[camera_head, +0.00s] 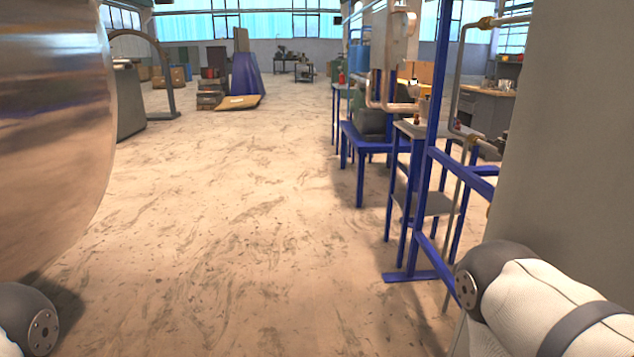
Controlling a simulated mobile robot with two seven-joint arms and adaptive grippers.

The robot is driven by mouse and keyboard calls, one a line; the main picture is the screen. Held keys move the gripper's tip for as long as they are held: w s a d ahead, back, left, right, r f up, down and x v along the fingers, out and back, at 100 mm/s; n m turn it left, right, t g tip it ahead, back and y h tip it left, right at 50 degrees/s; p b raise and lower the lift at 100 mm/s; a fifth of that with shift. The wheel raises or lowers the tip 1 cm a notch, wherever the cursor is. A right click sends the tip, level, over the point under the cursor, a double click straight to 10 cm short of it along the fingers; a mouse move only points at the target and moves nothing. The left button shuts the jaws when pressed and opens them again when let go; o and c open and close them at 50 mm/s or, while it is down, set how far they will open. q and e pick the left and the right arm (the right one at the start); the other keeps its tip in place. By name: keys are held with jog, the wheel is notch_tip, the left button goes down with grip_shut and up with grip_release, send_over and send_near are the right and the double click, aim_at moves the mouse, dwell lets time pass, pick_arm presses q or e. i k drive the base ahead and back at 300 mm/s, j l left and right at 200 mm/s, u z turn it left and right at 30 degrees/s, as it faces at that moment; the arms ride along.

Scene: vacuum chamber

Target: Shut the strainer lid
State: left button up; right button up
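I cannot make out a strainer or its lid for certain in the head view. A blue frame (433,160) at the right carries pipes (455,85) and small fittings, and none of them shows clearly as a strainer lid. Part of my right arm shows at the lower right, and a dark joint of mine shows at the lower left corner. Neither of my grippers is in the picture.
A large shiny metal vessel (50,130) fills the left side. A grey wall or panel (575,140) stands close at the right. Stacked boxes (212,88) and a blue object (246,75) stand far back. The floor (230,210) between is clear.

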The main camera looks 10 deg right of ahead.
aim_at(413, 86)
jog(key=i+z, duration=0.15)
jog(key=i, duration=0.45)
jog(key=i+z, duration=0.15)
jog(key=i, duration=0.45)
jog(key=i+j+z, duration=0.15)
jog(key=i, duration=0.4)
jog(key=i+j+z, duration=0.15)
jog(key=i, duration=0.45)
